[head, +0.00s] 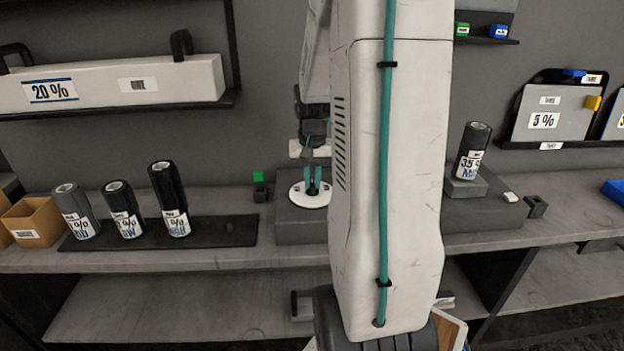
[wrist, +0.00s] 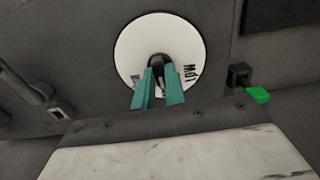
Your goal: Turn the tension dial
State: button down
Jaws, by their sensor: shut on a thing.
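The tension dial is a white round plate with a black knob at its centre, and it sits on a dark grey block on the bench. In the head view the white plate (head: 304,200) shows just left of my arm. In the wrist view the white plate (wrist: 190,42) fills the upper middle, with part of its dark lettering visible. My gripper (wrist: 158,78) has teal fingers, shut on the black knob (wrist: 158,62). In the head view my gripper (head: 312,182) points down at the plate's middle. The fingers cover part of the knob and the lettering.
A small green block (head: 258,176) on a dark mount stands left of the dial. Several film rolls stand on a dark mat (head: 240,232) at left, and another roll (head: 472,150) stands at right. A long 20 % box (head: 110,85) lies on the upper left shelf.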

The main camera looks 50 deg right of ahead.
aim_at(313, 183)
dwell(0.3)
jog(key=c, duration=1.4)
grip_release()
jog(key=shift+c, duration=0.2)
notch_tip(313, 183, up, 8)
jog(key=shift+s+f, duration=0.1)
